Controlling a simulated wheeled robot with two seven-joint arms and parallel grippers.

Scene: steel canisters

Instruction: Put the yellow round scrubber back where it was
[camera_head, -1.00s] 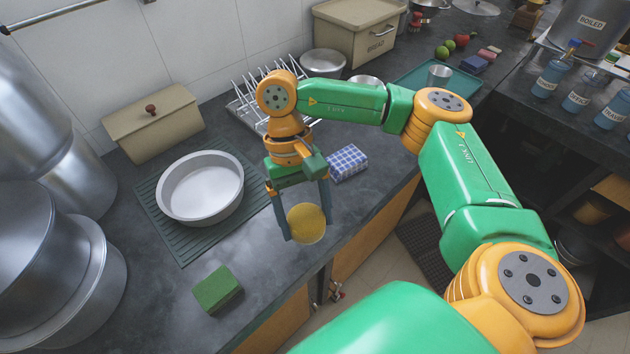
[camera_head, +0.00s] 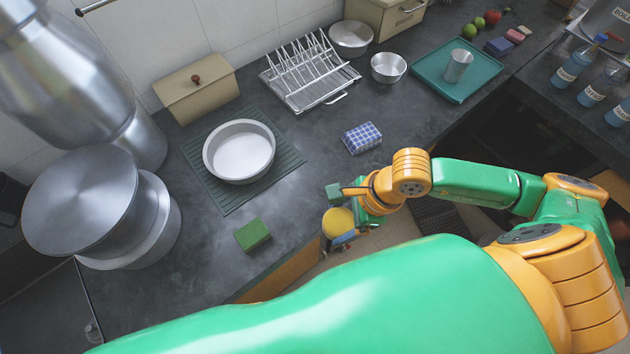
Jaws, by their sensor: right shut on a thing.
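The yellow round scrubber (camera_head: 337,222) is held in my right gripper (camera_head: 338,226), which is shut on it. Gripper and scrubber are at the counter's front edge, to the right of the green sponge (camera_head: 253,235). The gripper's fingers are partly hidden by the scrubber and the wrist. My left gripper is not in view.
A white round basin (camera_head: 239,151) stands on a ribbed green mat (camera_head: 225,199). A checked blue cloth (camera_head: 362,138) lies on the counter near a dish rack (camera_head: 310,75). A teal tray (camera_head: 457,70) holds a metal cup (camera_head: 458,65). Large steel canisters (camera_head: 90,205) stand at left. Bare counter (camera_head: 310,190) lies between mat and cloth.

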